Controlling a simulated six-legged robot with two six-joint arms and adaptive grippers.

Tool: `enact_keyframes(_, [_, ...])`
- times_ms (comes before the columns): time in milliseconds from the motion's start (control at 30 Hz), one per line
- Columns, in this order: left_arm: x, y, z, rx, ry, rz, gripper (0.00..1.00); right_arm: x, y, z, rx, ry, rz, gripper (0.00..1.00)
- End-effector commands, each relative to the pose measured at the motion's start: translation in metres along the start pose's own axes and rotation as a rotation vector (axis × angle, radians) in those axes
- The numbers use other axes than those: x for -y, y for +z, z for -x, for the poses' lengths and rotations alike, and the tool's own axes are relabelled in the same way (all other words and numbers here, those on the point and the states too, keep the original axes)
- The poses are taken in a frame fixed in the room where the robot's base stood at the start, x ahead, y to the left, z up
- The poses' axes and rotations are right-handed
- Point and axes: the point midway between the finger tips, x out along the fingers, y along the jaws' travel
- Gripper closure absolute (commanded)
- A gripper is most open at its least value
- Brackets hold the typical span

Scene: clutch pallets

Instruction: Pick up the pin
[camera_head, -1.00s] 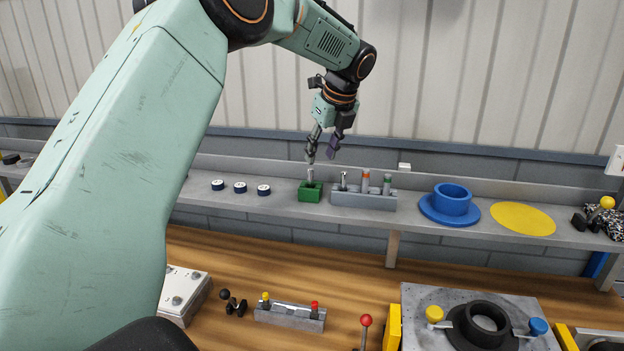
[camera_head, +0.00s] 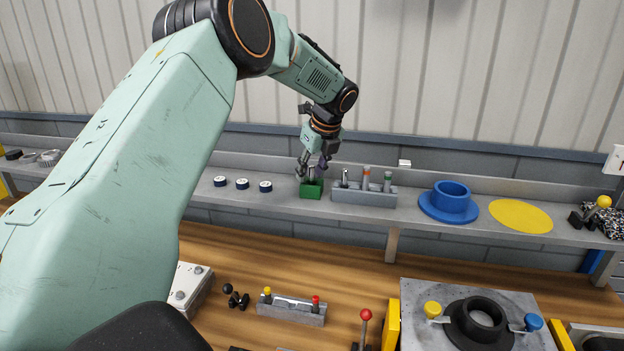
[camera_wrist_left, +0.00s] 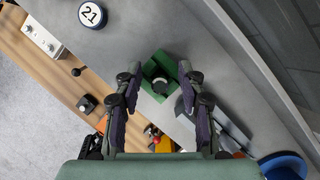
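The pin (camera_head: 311,174) stands upright in a small green block (camera_head: 311,190) on the grey shelf; only its top part shows. In the wrist view the pin (camera_wrist_left: 159,84) is seen end-on, as a dark ring with a pale top inside the green block (camera_wrist_left: 173,64). My left gripper (camera_head: 312,170) points down right above the block, its fingers on either side of the pin's upper end. In the wrist view the fingers are spread apart, with a gap between them and the pin. My right gripper does not show.
A grey holder (camera_head: 362,197) with several upright pieces stands close to the right of the block. Numbered discs (camera_head: 242,184) lie to its left. A blue flanged ring (camera_head: 450,202) and a yellow disc (camera_head: 521,216) lie farther right. The wall rises behind the shelf.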

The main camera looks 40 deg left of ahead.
Motion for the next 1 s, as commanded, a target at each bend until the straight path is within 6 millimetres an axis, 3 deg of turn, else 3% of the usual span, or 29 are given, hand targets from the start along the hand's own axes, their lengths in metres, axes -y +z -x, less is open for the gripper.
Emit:
enact_keyframes(433, [0.0, -0.001, 0.0, -0.001, 0.0, 0.0, 1.0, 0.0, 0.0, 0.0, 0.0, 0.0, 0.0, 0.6])
enact_keyframes(867, [0.0, 0.0, 0.001, 0.0, -0.001, 0.0, 1.0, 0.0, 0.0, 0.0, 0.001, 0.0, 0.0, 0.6])
enact_keyframes(1000, [0.001, 0.004, 0.011, 0.002, -0.004, 0.002, 1.0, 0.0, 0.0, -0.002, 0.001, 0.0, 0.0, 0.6])
